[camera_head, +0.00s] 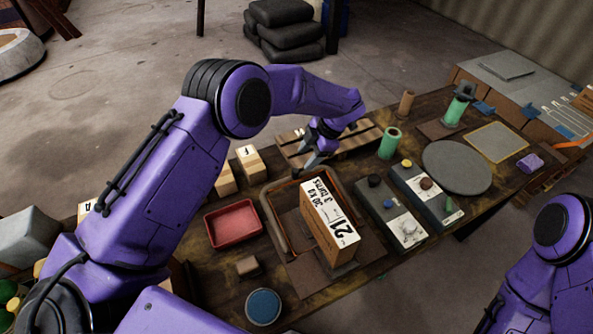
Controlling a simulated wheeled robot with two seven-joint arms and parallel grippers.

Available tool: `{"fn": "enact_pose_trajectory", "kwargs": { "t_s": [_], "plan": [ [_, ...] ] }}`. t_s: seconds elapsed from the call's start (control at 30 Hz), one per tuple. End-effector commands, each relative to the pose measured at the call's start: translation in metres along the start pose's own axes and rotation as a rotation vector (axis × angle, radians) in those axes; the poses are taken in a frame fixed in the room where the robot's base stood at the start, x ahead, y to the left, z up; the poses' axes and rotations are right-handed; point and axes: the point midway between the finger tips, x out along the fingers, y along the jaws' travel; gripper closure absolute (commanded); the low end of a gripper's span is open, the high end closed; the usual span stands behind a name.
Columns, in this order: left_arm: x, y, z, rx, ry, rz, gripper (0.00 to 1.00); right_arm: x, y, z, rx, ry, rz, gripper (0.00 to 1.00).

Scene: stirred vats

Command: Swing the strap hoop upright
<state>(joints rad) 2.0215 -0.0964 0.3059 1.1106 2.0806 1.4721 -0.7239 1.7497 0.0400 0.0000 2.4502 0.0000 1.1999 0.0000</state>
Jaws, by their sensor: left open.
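A brown strap hoop (268,212) with rounded corners lies low on the table at the left and far side of a carton. The carton hides part of the hoop. My left gripper (303,167) is open, with its fingers pointing down near the hoop's far edge. I cannot tell whether they touch it. My right arm (560,240) shows at the lower right, but its gripper is not clearly in view.
A red tray (233,223) and small wooden blocks (250,164) lie left of the hoop. Control panels (392,208) with knobs, a round grey disc (457,167) and a green cylinder (390,143) stand to the right. A blue round lid (263,306) lies at the front.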

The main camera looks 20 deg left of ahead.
Motion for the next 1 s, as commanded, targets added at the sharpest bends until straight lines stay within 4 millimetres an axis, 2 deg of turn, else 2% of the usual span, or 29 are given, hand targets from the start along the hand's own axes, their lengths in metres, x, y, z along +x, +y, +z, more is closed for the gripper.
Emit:
{"fn": "enact_pose_trajectory", "kwargs": {
  "t_s": [0.2, 0.4, 0.53, 0.73, 0.8, 0.9, 1.0],
  "plan": [
    [0.046, 0.0, -0.003, -0.001, 0.005, -0.002, 0.49, -0.019, 0.002, -0.008, 0.0, 0.0, 0.0, 0.57],
    [0.078, 0.0, -0.002, -0.002, 0.003, -0.001, 0.49, -0.026, 0.002, -0.011, 0.0, 0.001, 0.0, 0.57],
    [0.086, 0.0, -0.001, -0.002, 0.001, -0.001, 0.49, -0.026, 0.002, -0.011, 0.0, 0.0, 0.0, 0.57],
    [0.086, 0.0, -0.001, -0.002, 0.001, -0.001, 0.49, -0.026, 0.002, -0.011, 0.0, 0.0, 0.0, 0.57],
    [0.086, 0.0, -0.001, -0.002, 0.001, -0.001, 0.72, -0.026, 0.002, -0.011, 0.0, 0.0, 0.0, 0.57],
    [0.086, 0.0, -0.001, -0.002, 0.001, -0.001, 1.0, -0.026, 0.002, -0.011, 0.0, 0.0, 0.0, 0.57],
    [0.086, 0.0, -0.001, -0.002, 0.001, -0.001, 1.0, -0.026, 0.002, -0.011, 0.0, 0.001, 0.0, 0.57]
  ]
}}
